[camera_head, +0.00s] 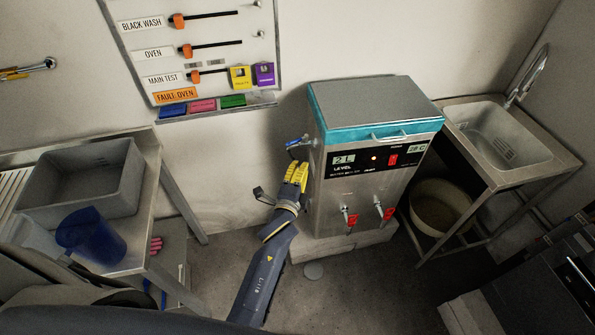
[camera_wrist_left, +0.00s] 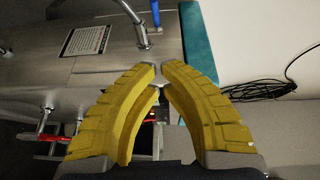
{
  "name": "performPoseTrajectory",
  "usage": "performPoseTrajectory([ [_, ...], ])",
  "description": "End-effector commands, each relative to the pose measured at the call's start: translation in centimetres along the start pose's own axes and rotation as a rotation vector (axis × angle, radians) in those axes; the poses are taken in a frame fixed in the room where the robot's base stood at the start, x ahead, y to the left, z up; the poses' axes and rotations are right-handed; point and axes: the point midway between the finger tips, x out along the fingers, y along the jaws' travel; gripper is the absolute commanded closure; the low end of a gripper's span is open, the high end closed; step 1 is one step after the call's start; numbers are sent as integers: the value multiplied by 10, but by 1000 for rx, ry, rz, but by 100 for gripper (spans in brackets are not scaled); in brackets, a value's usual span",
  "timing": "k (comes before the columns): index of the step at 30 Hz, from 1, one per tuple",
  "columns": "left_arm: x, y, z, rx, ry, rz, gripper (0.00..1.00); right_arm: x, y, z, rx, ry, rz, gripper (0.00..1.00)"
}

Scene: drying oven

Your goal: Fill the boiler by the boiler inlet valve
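The boiler (camera_head: 355,190) is a steel box with a teal-edged lid, and its display reads 2 L beside LEVEL. The boiler inlet valve (camera_head: 299,142), with a blue handle, is on the boiler's left side. In the left wrist view, the blue handle (camera_wrist_left: 155,12) shows at the top, near a metal pipe. My left gripper (camera_head: 296,175) has yellow fingers and is just below the valve, beside the boiler. In the left wrist view, its fingertips (camera_wrist_left: 158,66) almost meet, with nothing held between them. My right gripper is not in view.
Two red-handled taps (camera_head: 350,217) are on the boiler's front. A steel sink (camera_head: 497,135) is at the right. A table with a grey basin (camera_head: 85,180) and blue jug (camera_head: 92,238) is at the left. A sign board (camera_head: 200,55) hangs behind.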

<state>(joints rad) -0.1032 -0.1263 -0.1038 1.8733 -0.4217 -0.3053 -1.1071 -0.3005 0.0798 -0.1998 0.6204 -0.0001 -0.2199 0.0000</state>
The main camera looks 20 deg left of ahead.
Motion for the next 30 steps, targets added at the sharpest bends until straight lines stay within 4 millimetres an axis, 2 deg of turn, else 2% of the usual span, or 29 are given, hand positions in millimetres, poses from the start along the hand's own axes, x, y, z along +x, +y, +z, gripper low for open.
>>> performPoseTrajectory([
  [6,41,-2,0,-2,0,-2,100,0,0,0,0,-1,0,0],
  [11,66,-1,0,-3,0,-1,100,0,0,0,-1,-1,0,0],
  [12,70,0,5,0,-1,0,100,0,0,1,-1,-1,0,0],
  [21,88,0,24,-1,1,-1,100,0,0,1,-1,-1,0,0],
  [30,92,0,28,-2,0,-1,100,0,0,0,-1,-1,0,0],
])
